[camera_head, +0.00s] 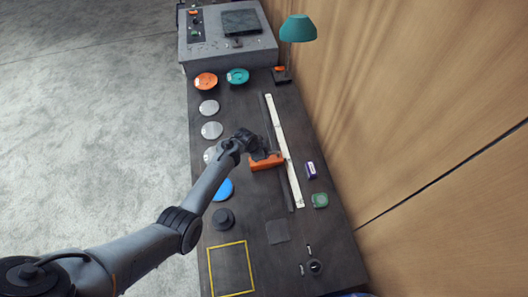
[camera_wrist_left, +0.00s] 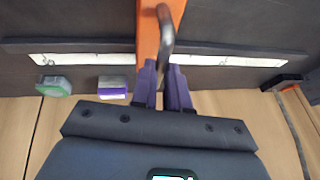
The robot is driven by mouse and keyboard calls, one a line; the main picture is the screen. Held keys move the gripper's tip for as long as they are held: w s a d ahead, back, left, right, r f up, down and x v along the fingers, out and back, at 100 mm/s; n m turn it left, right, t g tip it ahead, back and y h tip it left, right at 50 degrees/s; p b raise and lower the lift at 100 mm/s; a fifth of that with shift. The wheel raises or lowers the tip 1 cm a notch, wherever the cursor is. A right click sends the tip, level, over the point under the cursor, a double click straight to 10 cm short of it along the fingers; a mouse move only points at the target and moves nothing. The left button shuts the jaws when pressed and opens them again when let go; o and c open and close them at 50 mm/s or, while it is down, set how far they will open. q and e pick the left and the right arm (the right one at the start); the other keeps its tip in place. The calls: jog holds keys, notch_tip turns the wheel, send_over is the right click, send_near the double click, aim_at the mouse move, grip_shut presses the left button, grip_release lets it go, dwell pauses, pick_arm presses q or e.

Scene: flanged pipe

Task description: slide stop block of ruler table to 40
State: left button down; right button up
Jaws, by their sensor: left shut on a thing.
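In the left wrist view the orange block (camera_wrist_left: 148,22) carries a grey curved handle (camera_wrist_left: 165,38). My left gripper (camera_head: 262,153) is at the block. Its purple fingers (camera_wrist_left: 163,84) are closed around the lower end of the handle. The white ruler (camera_wrist_left: 90,59) runs left to right behind the fingers, its scale too small to read. My right gripper is not in view.
A purple-and-white box (camera_head: 311,170) and a green item (camera_head: 320,200) lie right of the ruler. Several discs, including a blue one (camera_head: 222,189), line the left edge. A teal lamp (camera_head: 298,30) and grey machine (camera_head: 228,35) stand at the far end.

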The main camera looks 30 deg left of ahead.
pick_arm(q)
jog(key=c, duration=1.1)
grip_release()
jog(key=shift+s+r, duration=0.15)
jog(key=shift+r, duration=0.25)
jog(key=p+v, duration=0.1)
jog(key=v, duration=0.9)
jog(key=shift+f, duration=0.1)
